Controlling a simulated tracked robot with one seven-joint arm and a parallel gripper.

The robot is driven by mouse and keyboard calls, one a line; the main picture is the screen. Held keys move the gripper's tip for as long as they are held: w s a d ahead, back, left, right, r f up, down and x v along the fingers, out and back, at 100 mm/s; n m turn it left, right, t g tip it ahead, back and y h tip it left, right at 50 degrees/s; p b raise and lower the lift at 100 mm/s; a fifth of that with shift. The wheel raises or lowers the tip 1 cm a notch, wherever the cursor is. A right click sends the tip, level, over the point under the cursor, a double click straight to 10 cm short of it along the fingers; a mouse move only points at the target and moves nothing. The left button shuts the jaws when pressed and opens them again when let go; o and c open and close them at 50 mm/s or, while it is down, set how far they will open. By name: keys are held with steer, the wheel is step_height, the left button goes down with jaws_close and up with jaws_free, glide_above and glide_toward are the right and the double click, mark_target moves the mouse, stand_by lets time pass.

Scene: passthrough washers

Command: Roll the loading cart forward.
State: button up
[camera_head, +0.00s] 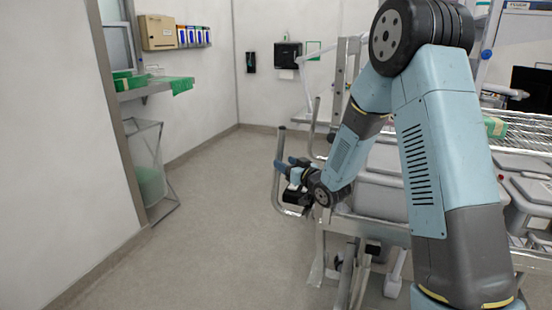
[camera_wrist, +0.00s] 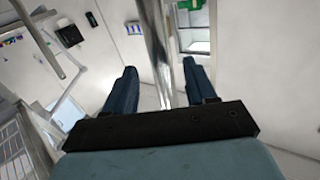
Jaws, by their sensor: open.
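The loading cart (camera_head: 368,229) stands at centre right in the head view, partly hidden behind my arm. It has a metal frame and carries grey bins. Its bent metal handle (camera_head: 275,192) sticks out on the left side. My gripper (camera_head: 284,168) is at this handle, with its blue fingers open. In the wrist view, the shiny handle bar (camera_wrist: 157,45) runs between the two spread fingers of my gripper (camera_wrist: 162,82), with a gap visible on both sides. Whether a finger touches the bar is not clear.
Open grey floor (camera_head: 210,215) lies left of the cart. A wall shelf (camera_head: 150,88) with green items and a clear bin (camera_head: 150,170) are at the left wall. Wire racks (camera_head: 520,150) with grey bins stand at the right. A dispenser (camera_head: 288,55) hangs on the back wall.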

steer(key=x, duration=0.6)
steer(key=shift+w+a, duration=0.2)
steer(key=shift+w, duration=0.1)
jaws_close()
stand_by(1.2)
